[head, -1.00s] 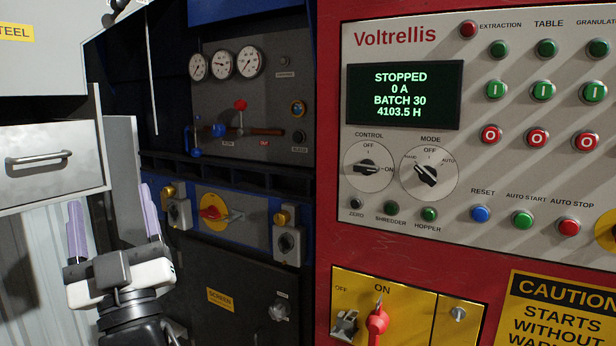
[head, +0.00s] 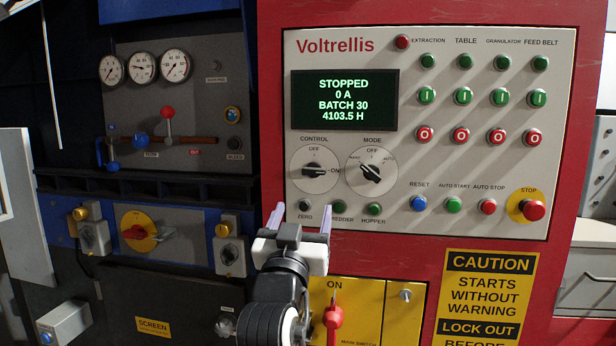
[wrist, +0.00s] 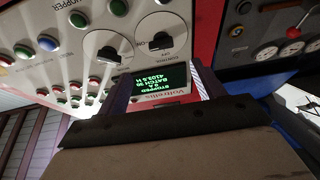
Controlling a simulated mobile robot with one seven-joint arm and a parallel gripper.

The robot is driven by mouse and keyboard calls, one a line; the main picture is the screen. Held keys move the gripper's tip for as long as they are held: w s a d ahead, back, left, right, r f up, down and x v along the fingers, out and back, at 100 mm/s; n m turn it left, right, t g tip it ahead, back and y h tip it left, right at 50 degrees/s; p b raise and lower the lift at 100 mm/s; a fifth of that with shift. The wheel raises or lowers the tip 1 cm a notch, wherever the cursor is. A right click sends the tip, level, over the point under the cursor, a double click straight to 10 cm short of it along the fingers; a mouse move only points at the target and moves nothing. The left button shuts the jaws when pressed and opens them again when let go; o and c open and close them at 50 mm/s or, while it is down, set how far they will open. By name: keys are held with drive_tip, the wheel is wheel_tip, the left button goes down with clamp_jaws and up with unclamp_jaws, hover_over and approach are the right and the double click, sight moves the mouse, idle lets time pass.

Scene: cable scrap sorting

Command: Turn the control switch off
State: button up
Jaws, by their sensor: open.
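The control switch (head: 315,172) is a black rotary knob on a white dial, on the left of the grey Voltrellis panel (head: 400,210). Its dial has OFF at the top and ON at the right, and the pointer is toward ON. It also shows in the wrist view (wrist: 160,41), upside down. My gripper (head: 300,217) is open and empty, with two purple fingers pointing up. In the head view it appears just below the control dial, apart from the knob. In the wrist view the fingers (wrist: 160,88) frame part of the display.
The mode switch (head: 372,172) sits right of the control knob. The display (head: 344,100) reads STOPPED, 0 A. Small buttons lie below the dials, partly hidden by my gripper. A red emergency stop (head: 533,210) is at the lower right. A red main switch (head: 333,318) is below.

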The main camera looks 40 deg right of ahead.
sight(314, 175)
drive_tip(key=p+x, duration=0.3)
drive_tip(key=x, duration=0.8)
drive_tip(key=shift+w+d+r, duration=0.15)
drive_tip(key=shift+w+r, duration=0.05)
drive_tip(key=shift+w, duration=0.05)
drive_tip(key=shift+c, duration=0.2)
drive_tip(key=c, duration=1)
